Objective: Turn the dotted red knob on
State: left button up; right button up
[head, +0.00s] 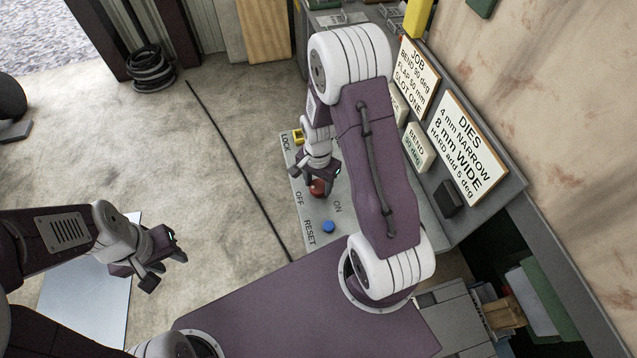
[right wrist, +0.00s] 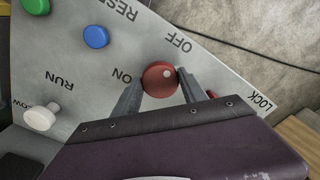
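The red knob (head: 317,188) stands on the sloping grey control panel (head: 350,213), near the OFF and ON labels. In the right wrist view the red knob (right wrist: 160,78) has a pale dot on the side towards OFF. My right gripper (right wrist: 158,82) has one finger on each side of the knob, and both fingertips look to be against it. In the head view my right gripper (head: 318,176) comes down from above and hides part of the knob. My left gripper (head: 168,270) is open and empty, left of the panel.
A blue button (head: 328,227) by RESET and a yellow switch (head: 298,137) by LOCK are near the knob. The right wrist view also shows a green button (right wrist: 36,5) and a white knob (right wrist: 41,118) by RUN. Signs (head: 467,147) stand behind the panel.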

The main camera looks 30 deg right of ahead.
jog(key=c, duration=0.6)
jog(key=shift+n, duration=0.3)
jog(key=n, duration=0.2)
jog(key=shift+n, duration=0.4)
jog(key=n, duration=0.3)
jog(key=shift+n, duration=0.3)
jog(key=n, duration=0.5)
jog(key=shift+b, duration=0.3)
jog(key=n, duration=0.5)
jog(key=shift+d+n, duration=0.1)
jog(key=shift+n, duration=0.3)
